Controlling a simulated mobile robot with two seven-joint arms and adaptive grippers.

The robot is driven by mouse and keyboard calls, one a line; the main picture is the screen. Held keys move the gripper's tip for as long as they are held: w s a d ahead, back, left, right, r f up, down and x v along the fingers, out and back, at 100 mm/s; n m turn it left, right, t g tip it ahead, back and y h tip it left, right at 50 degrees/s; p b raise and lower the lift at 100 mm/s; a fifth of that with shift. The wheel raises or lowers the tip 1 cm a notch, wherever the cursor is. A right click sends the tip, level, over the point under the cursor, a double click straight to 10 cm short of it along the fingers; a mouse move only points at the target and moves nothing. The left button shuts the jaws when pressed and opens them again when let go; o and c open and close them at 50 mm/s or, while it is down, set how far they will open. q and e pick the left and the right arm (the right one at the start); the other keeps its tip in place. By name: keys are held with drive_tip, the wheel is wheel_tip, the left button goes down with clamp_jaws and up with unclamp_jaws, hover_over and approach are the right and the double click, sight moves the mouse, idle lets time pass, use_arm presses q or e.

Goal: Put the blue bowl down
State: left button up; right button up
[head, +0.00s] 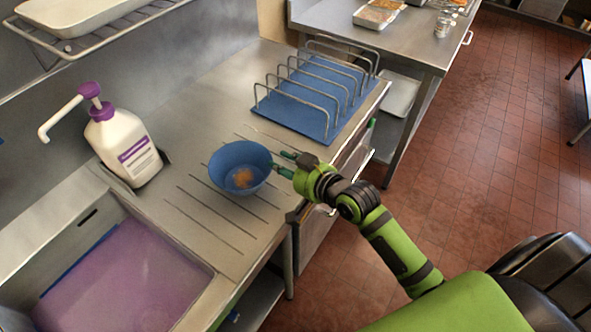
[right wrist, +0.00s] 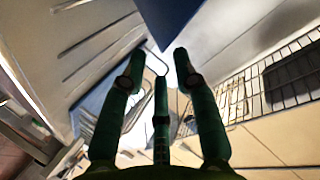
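The blue bowl (head: 240,167), upright with something orange inside, is over the grooved steel drainboard (head: 185,221); I cannot tell whether its base touches the metal. My right gripper (head: 279,162) is at the bowl's right rim. Its green fingers look spread apart, with one tip at or very near the rim. In the right wrist view the fingers (right wrist: 160,68) stand apart, and a blue wedge, seemingly the bowl (right wrist: 168,18), reaches down to their tips. Any contact is unclear. My left gripper is not in view.
A white pump bottle (head: 125,145) stands to the left, and a sink (head: 120,275) with purplish liquid is at front left. Clear drainboard lies around the bowl. A wire shelf (head: 100,20) hangs above at upper left.

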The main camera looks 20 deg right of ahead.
drive_tip(key=shift+v, duration=2.25)
